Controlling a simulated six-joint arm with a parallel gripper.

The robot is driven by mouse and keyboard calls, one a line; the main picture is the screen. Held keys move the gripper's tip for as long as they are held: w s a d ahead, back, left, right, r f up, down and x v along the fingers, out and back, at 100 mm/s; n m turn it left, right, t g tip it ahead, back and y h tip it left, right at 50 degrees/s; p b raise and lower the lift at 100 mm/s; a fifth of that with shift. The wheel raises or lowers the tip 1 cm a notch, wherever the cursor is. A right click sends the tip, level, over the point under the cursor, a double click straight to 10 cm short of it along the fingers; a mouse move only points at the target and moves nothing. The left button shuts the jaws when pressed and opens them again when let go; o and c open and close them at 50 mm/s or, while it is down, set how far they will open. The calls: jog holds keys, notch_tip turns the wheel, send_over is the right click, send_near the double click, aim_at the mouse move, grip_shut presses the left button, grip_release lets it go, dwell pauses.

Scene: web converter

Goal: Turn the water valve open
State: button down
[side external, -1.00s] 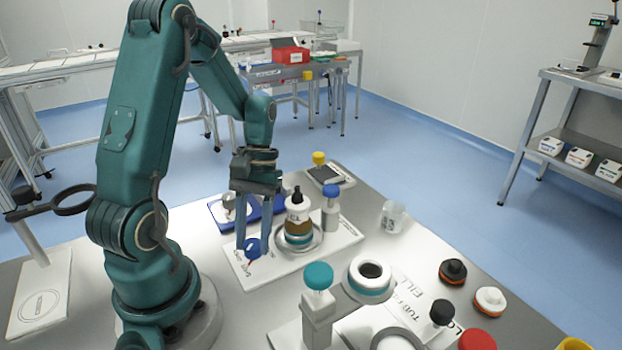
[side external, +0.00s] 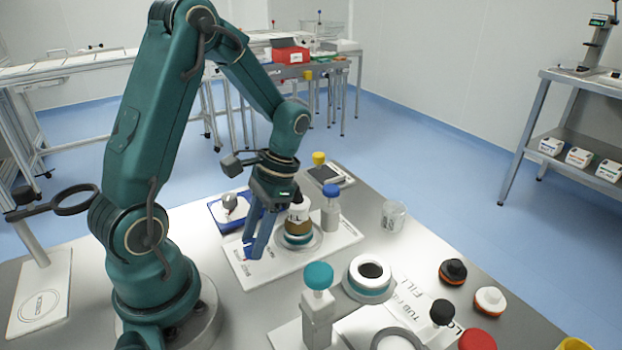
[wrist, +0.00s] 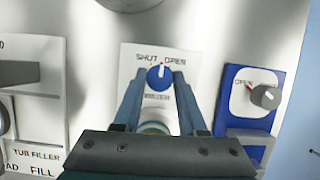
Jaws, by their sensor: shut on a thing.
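The valve is a blue round knob (wrist: 160,77) on a white panel, seen in the wrist view between the words SHUT and OPEN. Its pale pointer is nearly straight up. The small label under it is too blurred to read. My gripper (wrist: 160,80) is shut on the knob, one finger on each side.
A blue panel with a grey knob (wrist: 264,96) lies to the right in the wrist view. A clear beaker (side external: 394,216) stands farther right.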

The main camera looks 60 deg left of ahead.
jog(key=m+y, duration=0.1)
jog(key=m, duration=0.2)
jog(key=shift+d+m, duration=0.1)
jog(key=shift+m, duration=0.2)
jog(key=shift+m+t+y, duration=0.5)
jog(key=shift+m+y, duration=0.4)
jog(key=shift+m, duration=0.9)
jog(key=shift+c, duration=2.3)
grip_release()
jog(key=shift+v, duration=2.55)
jog(key=shift+d, duration=0.1)
